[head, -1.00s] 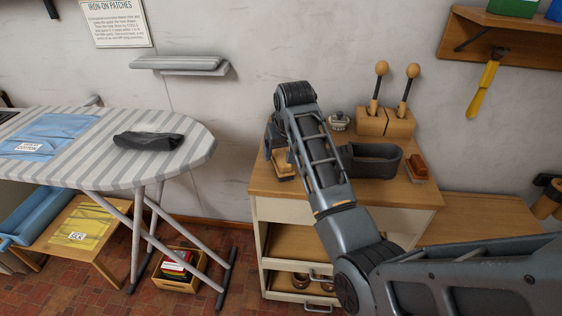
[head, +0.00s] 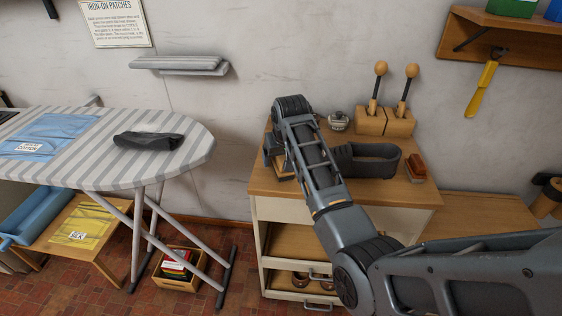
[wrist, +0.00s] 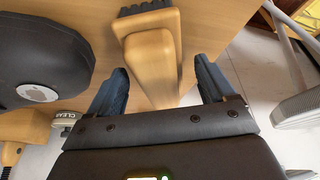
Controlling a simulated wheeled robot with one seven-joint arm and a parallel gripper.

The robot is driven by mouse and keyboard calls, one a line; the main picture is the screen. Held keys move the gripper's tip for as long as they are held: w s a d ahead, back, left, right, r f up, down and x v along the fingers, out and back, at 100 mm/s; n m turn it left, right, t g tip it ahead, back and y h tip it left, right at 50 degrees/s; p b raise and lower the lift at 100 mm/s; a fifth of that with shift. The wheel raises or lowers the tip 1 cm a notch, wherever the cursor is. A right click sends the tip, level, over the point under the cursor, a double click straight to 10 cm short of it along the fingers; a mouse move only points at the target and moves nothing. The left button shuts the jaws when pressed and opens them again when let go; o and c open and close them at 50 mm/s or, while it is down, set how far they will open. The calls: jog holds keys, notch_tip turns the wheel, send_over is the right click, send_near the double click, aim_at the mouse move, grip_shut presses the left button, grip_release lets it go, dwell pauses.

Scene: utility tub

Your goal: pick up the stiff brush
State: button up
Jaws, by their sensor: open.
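The stiff brush (wrist: 152,58) shows in the wrist view as a light wooden block with dark bristles at its far end. It lies on the wooden top of the cabinet (wrist: 215,25). My gripper (wrist: 161,66) is open, with one dark finger on each side of the wooden block and visible gaps on both sides. In the head view my gripper (head: 273,147) is over the left end of the cabinet top, and my arm hides most of the brush there.
A dark oval open holder (head: 372,160) and a reddish-brown block (head: 415,166) stand on the cabinet top to the right. Behind are wooden blocks with two knobbed handles (head: 385,120) and a small metal item (head: 339,121). An ironing board (head: 150,160) stands to the left.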

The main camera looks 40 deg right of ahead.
jog(key=shift+f, duration=0.1)
jog(key=shift+c, duration=0.5)
jog(key=c, duration=1.2)
notch_tip(320, 180, up, 5)
jog(key=shift+f+b, duration=0.1)
jog(key=shift+b, duration=0.3)
jog(key=s+d+r, duration=0.6)
jog(key=s+d, duration=0.2)
jog(key=shift+s+r+b, duration=0.3)
jog(key=shift+r+b, duration=0.05)
